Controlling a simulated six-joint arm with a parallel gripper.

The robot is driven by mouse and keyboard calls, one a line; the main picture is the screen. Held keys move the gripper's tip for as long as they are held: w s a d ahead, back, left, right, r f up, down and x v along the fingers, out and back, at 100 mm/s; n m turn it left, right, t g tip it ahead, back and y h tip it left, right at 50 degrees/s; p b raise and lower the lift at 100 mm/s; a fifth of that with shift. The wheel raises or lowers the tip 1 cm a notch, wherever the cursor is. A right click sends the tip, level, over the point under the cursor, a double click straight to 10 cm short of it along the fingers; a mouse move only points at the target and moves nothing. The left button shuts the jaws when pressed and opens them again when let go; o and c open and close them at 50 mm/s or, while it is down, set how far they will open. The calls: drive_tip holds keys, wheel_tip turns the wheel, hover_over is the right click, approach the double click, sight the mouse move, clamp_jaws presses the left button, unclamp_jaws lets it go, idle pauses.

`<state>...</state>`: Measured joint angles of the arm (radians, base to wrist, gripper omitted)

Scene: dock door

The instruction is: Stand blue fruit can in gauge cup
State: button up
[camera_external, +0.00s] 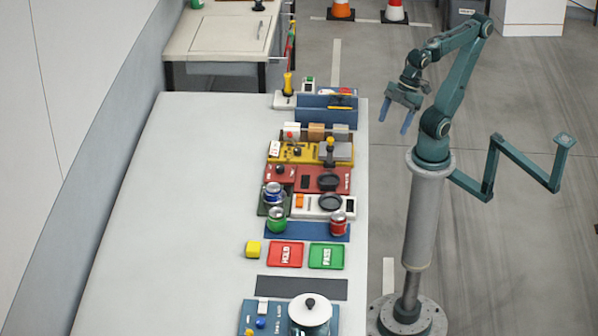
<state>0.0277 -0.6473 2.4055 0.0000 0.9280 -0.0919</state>
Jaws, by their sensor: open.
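The blue fruit can (273,193) stands upright at the left of the row of devices, seemingly on a dark green base (261,209). Two dark round holders are to its right: one on a red unit (327,182), one on a white unit (330,203). I cannot tell which is the gauge cup; no can shows in either. My gripper (396,118) is open and empty, raised to the right of the table, well apart from the can. Its blue fingers point down.
A green can (277,219) and a red can (337,224) stand near a blue mat (307,232). A yellow device (290,154) lies beyond. The table's left side is clear.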

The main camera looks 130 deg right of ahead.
drive_tip(key=shift+s+a+f+m, duration=0.2)
drive_tip(key=shift+s+f, duration=0.2)
drive_tip(key=shift+s, duration=0.25)
drive_tip(key=shift+s+a+f+m, duration=0.1)
drive_tip(key=shift+s+f+m, duration=0.1)
drive_tip(key=shift+s+f, duration=0.3)
drive_tip(key=shift+r, duration=0.1)
idle(0.4)
